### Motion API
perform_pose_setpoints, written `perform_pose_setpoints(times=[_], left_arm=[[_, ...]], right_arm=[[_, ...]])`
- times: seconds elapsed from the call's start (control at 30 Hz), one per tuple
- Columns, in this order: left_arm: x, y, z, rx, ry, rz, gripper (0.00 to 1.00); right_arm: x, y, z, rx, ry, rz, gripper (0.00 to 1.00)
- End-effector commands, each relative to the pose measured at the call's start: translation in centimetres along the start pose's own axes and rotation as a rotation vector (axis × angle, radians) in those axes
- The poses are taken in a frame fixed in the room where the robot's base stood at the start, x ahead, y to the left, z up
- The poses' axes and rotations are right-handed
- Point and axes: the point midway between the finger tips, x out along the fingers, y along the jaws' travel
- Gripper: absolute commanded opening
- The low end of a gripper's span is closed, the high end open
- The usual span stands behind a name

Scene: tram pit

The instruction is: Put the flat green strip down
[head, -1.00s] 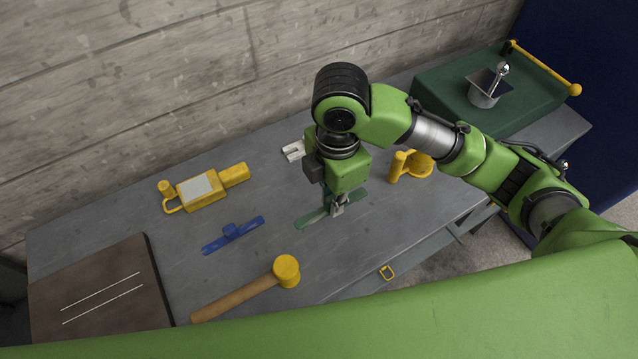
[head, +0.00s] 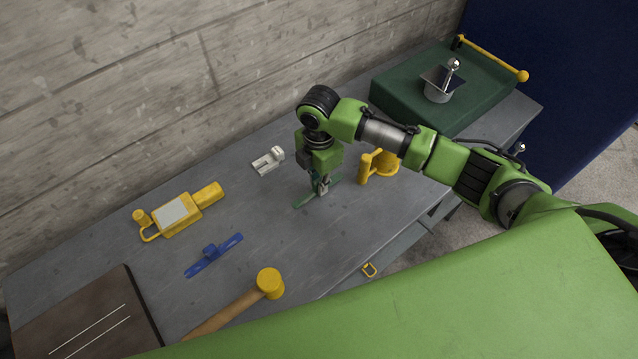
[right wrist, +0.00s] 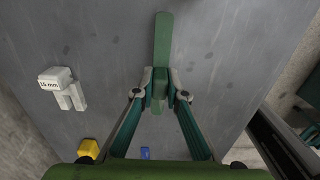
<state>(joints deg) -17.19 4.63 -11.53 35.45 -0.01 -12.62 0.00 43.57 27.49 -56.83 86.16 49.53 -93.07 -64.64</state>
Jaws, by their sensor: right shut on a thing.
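The flat green strip (head: 305,201) is at the middle of the grey workbench in the head view. My right gripper (head: 323,188) points down over it and is shut on it. In the right wrist view the strip (right wrist: 163,42) runs lengthwise away from the fingers, and my right gripper (right wrist: 159,88) pinches a raised grip on it. The strip is at or close above the bench top; I cannot tell whether it touches. Part of it is hidden behind the gripper. My left gripper is not in view.
A white block marked "15 mm" (right wrist: 55,78) and a yellow handled piece (head: 385,163) flank the strip. A blue strip (head: 215,256), a yellow device (head: 182,212) and a mallet (head: 269,283) lie left. A green case (head: 470,105) stands back right. Bare bench surrounds the strip.

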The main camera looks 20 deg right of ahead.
Motion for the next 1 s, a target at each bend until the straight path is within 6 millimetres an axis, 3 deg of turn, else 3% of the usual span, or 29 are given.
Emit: perform_pose_setpoints(times=[0.13,0.5,0.53,0.6,1.0], left_arm=[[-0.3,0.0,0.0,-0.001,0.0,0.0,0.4],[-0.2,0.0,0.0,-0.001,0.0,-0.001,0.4],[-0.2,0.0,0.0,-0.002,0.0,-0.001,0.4],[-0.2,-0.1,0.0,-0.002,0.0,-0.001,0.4],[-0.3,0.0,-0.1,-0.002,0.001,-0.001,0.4]], right_arm=[[1.4,-0.1,0.0,-0.001,-0.001,0.0,0.0],[1.9,-0.1,0.0,-0.001,-0.001,0.001,0.0],[1.9,-0.1,0.0,-0.001,-0.001,0.001,0.15],[1.9,-0.1,0.0,-0.001,-0.001,0.001,0.29],[1.4,0.0,0.0,-0.001,-0.001,0.002,0.29]])
